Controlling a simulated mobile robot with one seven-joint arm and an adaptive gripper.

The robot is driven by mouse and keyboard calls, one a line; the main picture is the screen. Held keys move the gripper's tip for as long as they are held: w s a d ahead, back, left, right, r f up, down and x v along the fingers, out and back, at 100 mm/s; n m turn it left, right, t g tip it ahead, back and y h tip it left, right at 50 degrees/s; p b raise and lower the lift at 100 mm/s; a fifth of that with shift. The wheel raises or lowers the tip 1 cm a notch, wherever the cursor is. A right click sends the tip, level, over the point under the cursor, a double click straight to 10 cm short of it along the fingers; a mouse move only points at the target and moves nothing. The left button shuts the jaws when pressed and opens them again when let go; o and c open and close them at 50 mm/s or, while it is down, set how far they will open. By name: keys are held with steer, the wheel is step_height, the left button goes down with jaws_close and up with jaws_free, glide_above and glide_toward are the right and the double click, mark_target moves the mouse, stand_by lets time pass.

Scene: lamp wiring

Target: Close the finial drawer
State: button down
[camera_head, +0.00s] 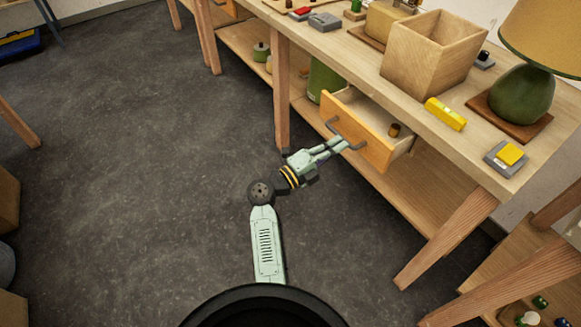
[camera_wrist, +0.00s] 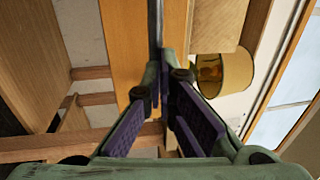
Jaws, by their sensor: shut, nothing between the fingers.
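The finial drawer (camera_head: 368,150) is pulled out from under the workbench top, and its inside shows. A dark bar handle (camera_head: 331,125) runs along its orange wooden front. A small brown cylinder (camera_head: 394,130) is in the drawer. My gripper (camera_head: 343,146) is at the drawer front, by the handle, with its fingers shut and nothing held. In the wrist view, my gripper's fingertips (camera_wrist: 166,57) come together at the dark handle (camera_wrist: 155,22) in front of the drawer front (camera_wrist: 125,45). Whether they touch the handle cannot be told.
The workbench top (camera_head: 452,145) above the drawer carries a wooden box (camera_head: 425,55), a yellow level (camera_head: 445,114), a green lamp (camera_head: 522,95) and a yellow-topped grey block (camera_head: 508,157). A table leg (camera_head: 281,95) stands left of the drawer.

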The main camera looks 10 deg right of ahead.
mark_target(356, 136)
steer(key=x, duration=0.3)
steer(key=f+x, duration=0.1)
steer(key=x, duration=0.6)
steer(key=shift+w+d+f, duration=0.15)
steer(key=shift+f, duration=0.25)
steer(key=shift+r, duration=0.1)
